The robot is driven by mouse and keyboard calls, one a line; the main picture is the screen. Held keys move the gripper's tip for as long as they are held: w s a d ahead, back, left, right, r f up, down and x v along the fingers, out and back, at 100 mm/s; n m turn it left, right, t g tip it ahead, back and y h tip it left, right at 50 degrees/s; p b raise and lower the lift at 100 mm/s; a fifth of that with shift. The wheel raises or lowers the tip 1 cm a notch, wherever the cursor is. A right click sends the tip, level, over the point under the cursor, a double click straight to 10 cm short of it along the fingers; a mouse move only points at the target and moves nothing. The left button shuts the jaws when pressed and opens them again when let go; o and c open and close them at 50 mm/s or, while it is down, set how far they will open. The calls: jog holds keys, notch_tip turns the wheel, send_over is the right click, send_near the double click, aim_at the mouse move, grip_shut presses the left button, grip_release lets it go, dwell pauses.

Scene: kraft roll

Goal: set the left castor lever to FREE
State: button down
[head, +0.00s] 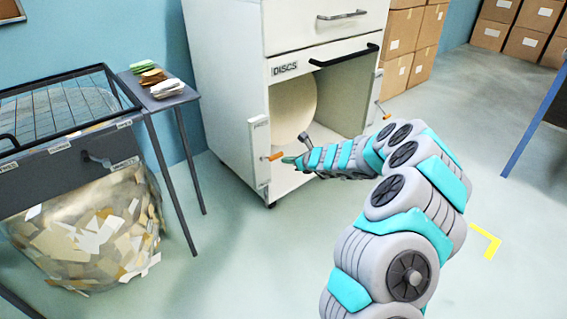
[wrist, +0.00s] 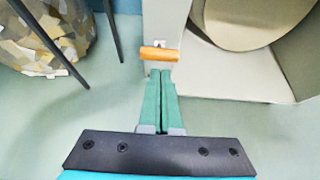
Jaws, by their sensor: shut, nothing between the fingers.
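The left castor lever (head: 275,156) is a short orange handle on the front of the white left post of the cabinet. In the wrist view the lever (wrist: 160,54) lies crosswise just beyond my fingertips, on a small pale mount. My gripper (head: 290,159) reaches in from the right with its green fingers pressed together and empty. Its fingertips (wrist: 161,74) are very close to the lever; I cannot tell whether they touch it. A small label (head: 260,122) sits on the post above the lever, too small to read.
A second orange lever (head: 385,114) is on the right post. A pale disc (head: 292,108) stands in the open bay marked DISCS. A dark stand (head: 172,100) and a bag of paper scraps (head: 90,230) are at left. The floor in front is clear.

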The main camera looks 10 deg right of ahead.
notch_tip(320, 180, up, 6)
jog(key=s, duration=0.1)
jog(key=shift+s+d, duration=0.25)
jog(key=shift+d, duration=0.15)
jog(key=s+a+r+n+g+y, duration=0.1)
jog(key=s+a+r+n+y, duration=0.1)
jog(key=s+a+r+n, duration=0.45)
jog(key=s+a+r+n+g+y, duration=0.1)
jog(key=s+a+r+n+g, duration=0.2)
jog(key=s+a+n, duration=0.45)
jog(key=s+a+r+n+g, duration=0.3)
jog(key=s+a+n, duration=0.15)
jog(key=s, duration=0.65)
jog(key=s+d+f+n+g+h, duration=0.1)
jog(key=s+d+n+h, duration=0.2)
jog(key=s, duration=0.7)
jog(key=s+d+f+n+g+h, duration=0.2)
jog(key=s+d+n+h, duration=0.1)
jog(key=s+d, duration=0.5)
jog(key=s+d+f+n+g+h, duration=0.2)
jog(key=s+d+n, duration=0.3)
jog(key=s, duration=0.8)
jog(key=shift+s+d+h, duration=0.2)
jog(key=shift+d+h, duration=0.1)
jog(key=shift+h, duration=0.1)
